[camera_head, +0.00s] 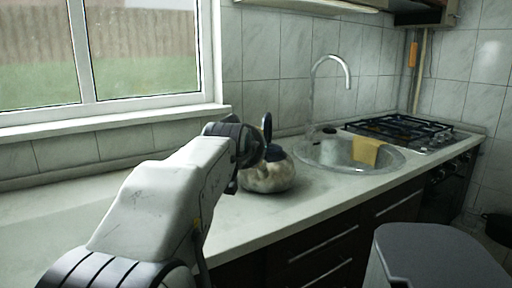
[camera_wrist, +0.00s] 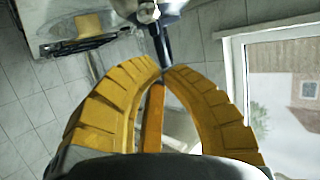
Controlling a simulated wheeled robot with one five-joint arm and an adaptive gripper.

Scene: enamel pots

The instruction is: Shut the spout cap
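The kettle (camera_head: 268,178) has a mottled cream body and stands on the counter, partly hidden behind my arm in the head view. A dark blue lid (camera_head: 275,153) and an upright dark blue part (camera_head: 267,127) show above it; I cannot tell whether this is the handle or the spout cap. In the wrist view my gripper (camera_wrist: 163,71) has its yellow fingers bowed, with tips almost meeting. A dark blue bar (camera_wrist: 160,45) lies at the fingertips. I cannot tell whether they touch it. The spout is not clearly visible.
The counter (camera_head: 310,203) is bare around the kettle. A round sink (camera_head: 310,152) with a yellow cloth (camera_head: 366,150) and tall tap (camera_head: 312,90) is to the right, then a gas hob (camera_head: 400,130). The window (camera_head: 150,50) is behind. A grey bin-like object (camera_head: 435,258) stands at front right.

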